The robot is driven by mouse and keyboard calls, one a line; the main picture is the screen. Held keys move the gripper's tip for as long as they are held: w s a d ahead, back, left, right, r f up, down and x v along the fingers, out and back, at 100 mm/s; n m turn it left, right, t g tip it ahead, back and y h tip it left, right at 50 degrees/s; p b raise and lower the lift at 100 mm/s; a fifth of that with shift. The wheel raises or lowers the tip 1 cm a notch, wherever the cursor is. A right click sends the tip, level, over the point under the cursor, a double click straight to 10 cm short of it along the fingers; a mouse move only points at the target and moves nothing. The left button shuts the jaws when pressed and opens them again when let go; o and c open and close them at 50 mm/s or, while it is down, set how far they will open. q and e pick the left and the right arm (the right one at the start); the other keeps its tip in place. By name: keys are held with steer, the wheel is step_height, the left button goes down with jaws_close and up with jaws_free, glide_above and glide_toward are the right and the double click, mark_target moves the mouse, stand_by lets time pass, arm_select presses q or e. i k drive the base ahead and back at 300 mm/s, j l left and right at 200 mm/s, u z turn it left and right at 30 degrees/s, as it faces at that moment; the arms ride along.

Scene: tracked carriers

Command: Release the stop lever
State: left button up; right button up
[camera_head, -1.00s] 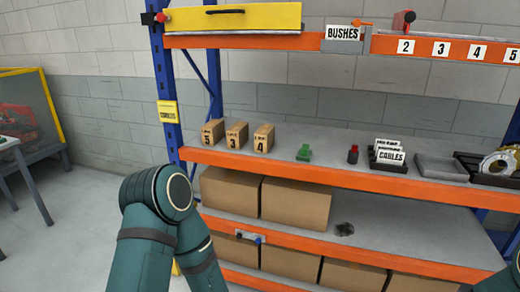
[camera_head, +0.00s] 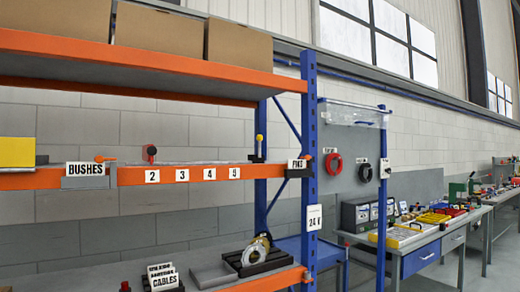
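No part is marked as the stop lever, so I cannot tell which one it is. A small orange lever (camera_head: 106,158) sticks out beside the BUSHES sign (camera_head: 86,168) on the rack's middle orange beam. Another small orange tip (camera_head: 308,158) shows beside the PINS sign (camera_head: 297,164). Neither of my grippers is in view.
The blue-and-orange rack (camera_head: 200,177) fills the left. Cardboard boxes (camera_head: 158,27) stand on its top shelf. Lower down are a CABLES holder (camera_head: 163,279) and a black tray (camera_head: 258,261) with a ring-shaped part. A workbench (camera_head: 420,240) with several items stands at the right.

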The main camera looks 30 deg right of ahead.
mark_target(259, 138)
steer(key=i+l, duration=0.1)
steer(key=l, duration=0.35)
steer(key=i+l, duration=0.1)
steer(key=l, duration=0.35)
steer(key=i+l, duration=0.1)
steer(key=l, duration=0.35)
steer(key=i+l, duration=0.15)
steer(key=l, duration=0.25)
steer(key=i+l, duration=0.1)
steer(key=l, duration=0.35)
steer(key=i+l, duration=0.1)
steer(key=l, duration=0.35)
steer(key=i+l, duration=0.1)
steer(key=l, duration=0.35)
